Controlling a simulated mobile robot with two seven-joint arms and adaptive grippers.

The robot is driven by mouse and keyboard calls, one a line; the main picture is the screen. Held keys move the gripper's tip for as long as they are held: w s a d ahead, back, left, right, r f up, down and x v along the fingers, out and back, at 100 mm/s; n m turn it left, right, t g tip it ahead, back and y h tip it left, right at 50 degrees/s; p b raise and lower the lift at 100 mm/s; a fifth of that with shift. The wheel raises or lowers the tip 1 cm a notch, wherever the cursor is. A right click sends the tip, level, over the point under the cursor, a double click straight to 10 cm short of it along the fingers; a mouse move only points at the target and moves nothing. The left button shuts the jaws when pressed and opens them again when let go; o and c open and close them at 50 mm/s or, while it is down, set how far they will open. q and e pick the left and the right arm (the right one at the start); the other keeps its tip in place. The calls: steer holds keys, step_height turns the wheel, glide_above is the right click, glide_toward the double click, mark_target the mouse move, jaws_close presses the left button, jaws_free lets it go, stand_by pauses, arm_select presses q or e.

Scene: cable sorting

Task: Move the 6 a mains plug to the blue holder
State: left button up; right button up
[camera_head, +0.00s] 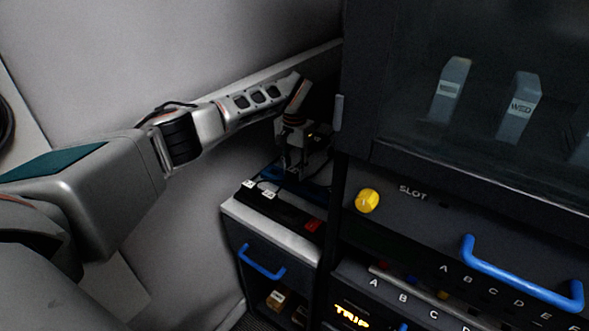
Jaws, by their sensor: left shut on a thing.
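My left gripper (296,172) reaches down over the back of a low cabinet at the middle of the head view. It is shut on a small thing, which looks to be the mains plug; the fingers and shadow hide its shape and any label. A blue piece (270,172), which may be the blue holder, shows partly beside and behind the gripper. I cannot tell whether the held thing touches it. My right gripper is not in view.
The low cabinet (231,207) has a dark strip with white tags (268,190) and a red block (313,226), plus a blue drawer handle (262,262). A tall dark cabinet (360,110) with a yellow knob (367,200) stands close at right. A wall is behind.

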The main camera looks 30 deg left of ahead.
arm_select(q)
steer(key=shift+f, duration=0.4)
stand_by(0.4)
steer(key=o, duration=1.7)
